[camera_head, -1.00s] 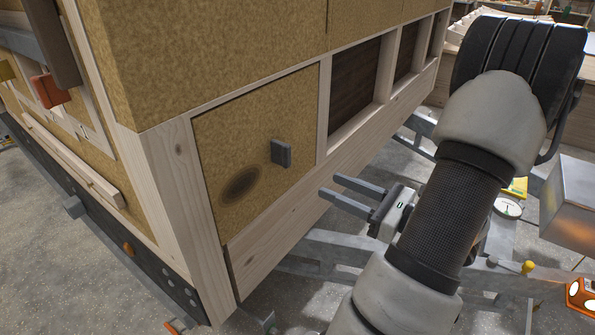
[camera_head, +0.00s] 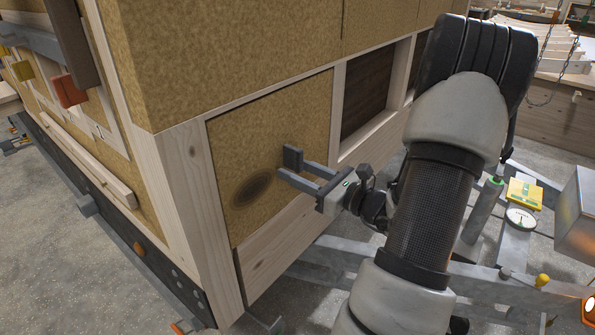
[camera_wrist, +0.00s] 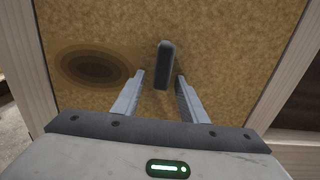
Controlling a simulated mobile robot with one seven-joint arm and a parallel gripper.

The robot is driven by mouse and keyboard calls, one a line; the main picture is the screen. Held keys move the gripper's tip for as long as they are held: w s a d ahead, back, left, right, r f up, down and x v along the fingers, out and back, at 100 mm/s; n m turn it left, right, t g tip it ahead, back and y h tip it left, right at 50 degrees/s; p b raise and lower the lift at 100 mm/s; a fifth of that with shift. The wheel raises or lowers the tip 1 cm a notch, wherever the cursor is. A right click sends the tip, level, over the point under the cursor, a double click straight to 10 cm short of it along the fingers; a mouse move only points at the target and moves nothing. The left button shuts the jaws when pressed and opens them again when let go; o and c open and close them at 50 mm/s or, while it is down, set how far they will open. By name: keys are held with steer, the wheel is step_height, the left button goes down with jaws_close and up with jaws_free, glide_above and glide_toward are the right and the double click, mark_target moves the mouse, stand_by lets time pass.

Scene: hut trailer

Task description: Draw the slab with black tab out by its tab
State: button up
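The slab (camera_head: 262,125) is a tan fibrous panel set in a pale wood frame on the side of the trailer wall, with a dark oval stain (camera_head: 250,190) on it. Its black tab (camera_head: 292,158) stands out from the slab's face. The tab also shows upright in the wrist view (camera_wrist: 163,65), a little beyond and between the fingertips. My gripper (camera_head: 296,172) is open, its two grey fingers pointing at the slab close to the tab. In the wrist view the fingers (camera_wrist: 158,82) stand either side of the tab's lower end, with gaps and no visible contact.
An open dark bay (camera_head: 368,90) lies to the right of the slab, behind wood posts. Metal trailer beams (camera_head: 335,262) run below. A yellow device with a dial (camera_head: 522,195) and a metal box (camera_head: 577,220) are at the right.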

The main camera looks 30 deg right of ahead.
jaws_close()
steer(key=shift+r, duration=0.1)
steer(key=shift+r, duration=0.1)
stand_by(0.4)
steer(key=shift+s, duration=0.1)
steer(key=p+v, duration=0.1)
steer(key=v, duration=0.6)
stand_by(1.4)
steer(key=shift+s+d, duration=0.1)
steer(key=shift+s, duration=0.05)
steer(key=v, duration=0.6)
stand_by(0.5)
